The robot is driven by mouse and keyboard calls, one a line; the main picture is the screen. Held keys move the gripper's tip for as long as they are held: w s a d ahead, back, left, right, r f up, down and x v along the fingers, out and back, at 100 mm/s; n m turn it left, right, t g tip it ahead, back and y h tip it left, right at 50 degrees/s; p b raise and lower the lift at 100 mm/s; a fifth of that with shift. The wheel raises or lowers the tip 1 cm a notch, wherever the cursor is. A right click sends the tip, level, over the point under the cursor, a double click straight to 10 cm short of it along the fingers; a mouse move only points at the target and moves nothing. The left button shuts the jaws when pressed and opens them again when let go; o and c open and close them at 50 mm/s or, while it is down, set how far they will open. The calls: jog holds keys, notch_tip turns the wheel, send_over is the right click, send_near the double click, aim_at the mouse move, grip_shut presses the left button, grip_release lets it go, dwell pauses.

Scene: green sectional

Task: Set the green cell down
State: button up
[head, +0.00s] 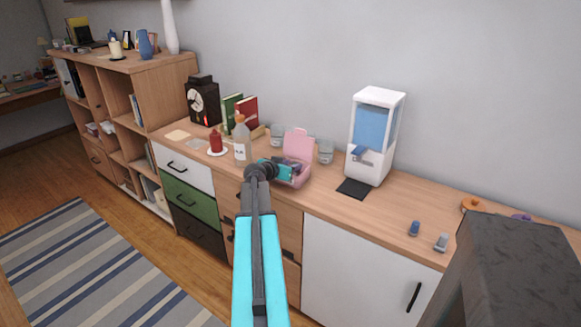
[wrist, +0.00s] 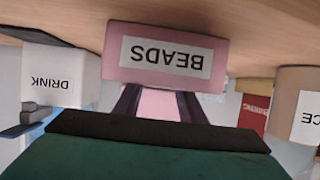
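I cannot make out the green cell in either view. My gripper (head: 291,166) is at the open pink box (head: 299,181) on the counter, with its dark fingers over or inside it. In the wrist view, which is upside down, the pink box (wrist: 165,58) shows its BEADS label. The two dark fingers of my gripper (wrist: 160,92) stand apart there, with pink between them. Their tips are hidden behind the box's front wall, so whether they hold anything cannot be seen.
A white drink dispenser (head: 375,135) stands right of the box, with a dark mat (head: 355,189) before it. A blue cylinder (head: 414,228) and a grey one (head: 441,243) stand at right.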

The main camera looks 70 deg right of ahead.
jog(key=shift+r, duration=0.2)
jog(key=shift+a, duration=0.4)
jog(key=b+v, duration=0.1)
jog(key=v, duration=1)
jog(key=shift+b, duration=0.3)
dwell(0.3)
